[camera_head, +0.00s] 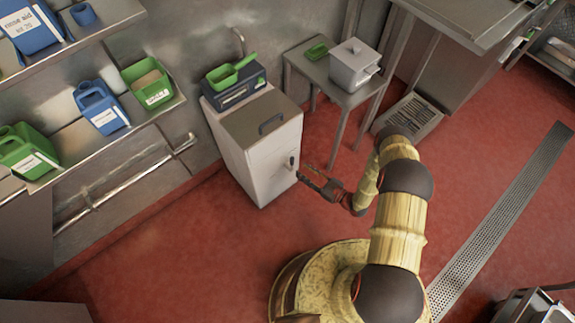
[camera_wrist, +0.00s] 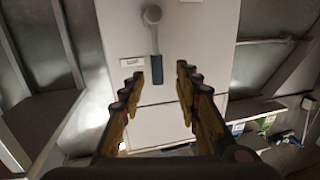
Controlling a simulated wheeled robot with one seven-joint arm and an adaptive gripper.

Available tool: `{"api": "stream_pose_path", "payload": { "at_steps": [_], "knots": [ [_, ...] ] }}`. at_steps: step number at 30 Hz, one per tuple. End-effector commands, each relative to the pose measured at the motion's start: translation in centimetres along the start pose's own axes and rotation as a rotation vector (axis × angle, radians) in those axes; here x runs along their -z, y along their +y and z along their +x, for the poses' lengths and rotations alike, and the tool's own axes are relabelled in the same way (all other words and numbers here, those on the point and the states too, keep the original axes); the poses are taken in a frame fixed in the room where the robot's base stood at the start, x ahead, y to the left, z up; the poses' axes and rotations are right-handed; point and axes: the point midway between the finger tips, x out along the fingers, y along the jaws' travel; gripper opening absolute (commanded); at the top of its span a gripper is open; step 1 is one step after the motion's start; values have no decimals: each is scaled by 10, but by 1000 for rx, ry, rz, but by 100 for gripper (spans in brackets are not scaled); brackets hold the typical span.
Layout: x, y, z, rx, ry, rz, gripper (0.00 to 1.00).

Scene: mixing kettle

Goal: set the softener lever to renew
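The softener (camera_head: 240,155) is a white cabinet with a grey lid, standing against the wall in the head view. Its lever (camera_head: 291,162) is a small dark handle on the side facing my gripper (camera_head: 306,173). In the wrist view the lever (camera_wrist: 157,70) has a round grey pivot at the top, a thin stem and a dark blue grip pointing down the picture. My gripper (camera_wrist: 160,74) is open, its two fingers either side of the grip's lower end in that view, apart from it. A small white label (camera_wrist: 131,62) is left of the grip; its text is unreadable.
A blue-grey box (camera_head: 233,88) with a green scoop stands behind the softener. A steel side table (camera_head: 345,95) holds a white lidded box. Shelves with blue and green containers (camera_head: 150,84) are at left.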

Motion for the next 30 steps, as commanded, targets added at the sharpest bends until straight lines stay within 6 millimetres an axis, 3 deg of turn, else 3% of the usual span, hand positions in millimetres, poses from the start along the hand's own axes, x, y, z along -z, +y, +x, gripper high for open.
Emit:
{"api": "stream_pose_path", "payload": {
  "at_steps": [5, 27, 30],
  "knots": [
    [16, 3, 2, -11, 58, -12, 33],
    [18, 4, 73, -10, 54, -15, 33],
    [19, 5, 73, -12, 53, -14, 33]
  ]
}}
